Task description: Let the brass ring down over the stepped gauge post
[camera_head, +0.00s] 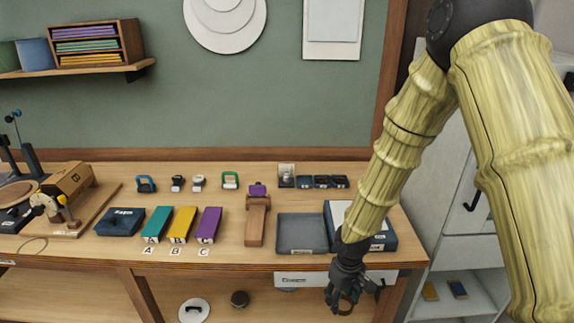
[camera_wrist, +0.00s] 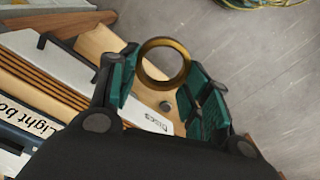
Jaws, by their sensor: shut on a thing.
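The brass ring (camera_wrist: 182,56) is between the green pads of my gripper (camera_wrist: 160,80) in the wrist view, with its opening facing the camera. In the head view my gripper (camera_head: 350,288) hangs in front of the bench's front edge at the right, pointing down. My gripper is shut on the ring. A small grey round top (camera_wrist: 166,106) shows just below the ring in the wrist view, beside wood. It may be the gauge post, but I cannot tell; its steps are not visible.
The bench (camera_head: 190,258) has a white-fronted drawer (camera_head: 300,277) close to my gripper. A grey tray (camera_head: 301,233) and a blue-and-white box (camera_head: 383,237) stand above it. Several coloured blocks stand farther left. Grey floor (camera_wrist: 260,60) lies open on the wrist view's right.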

